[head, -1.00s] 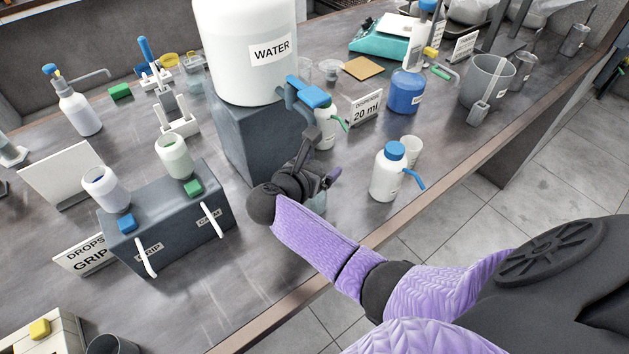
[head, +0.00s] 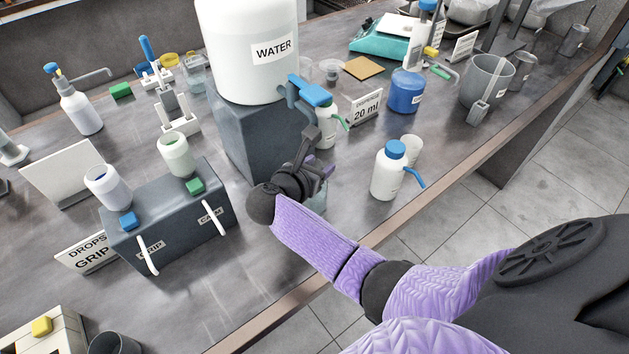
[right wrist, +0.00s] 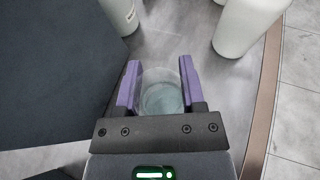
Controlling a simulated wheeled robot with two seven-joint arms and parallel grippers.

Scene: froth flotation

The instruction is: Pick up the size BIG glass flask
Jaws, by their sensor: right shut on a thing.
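A clear glass vessel, which looks like the glass flask (right wrist: 162,95), stands between the purple fingers of my right gripper (right wrist: 160,82) in the right wrist view. The gripper is shut on it, with a finger against each side. It looks pale blue-grey inside, and no size mark on it can be read. In the head view my right gripper (head: 322,172) is low by the front of the dark block, and only a little of the glass (head: 318,201) shows below it. Whether the glass touches the table cannot be told. My left gripper is not in view.
The white WATER tank (head: 240,50) stands on a dark block (head: 245,140) close to my right gripper. A white wash bottle with a blue cap (head: 388,175) and a small cup (head: 411,150) stand to the right. The table's front edge is near.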

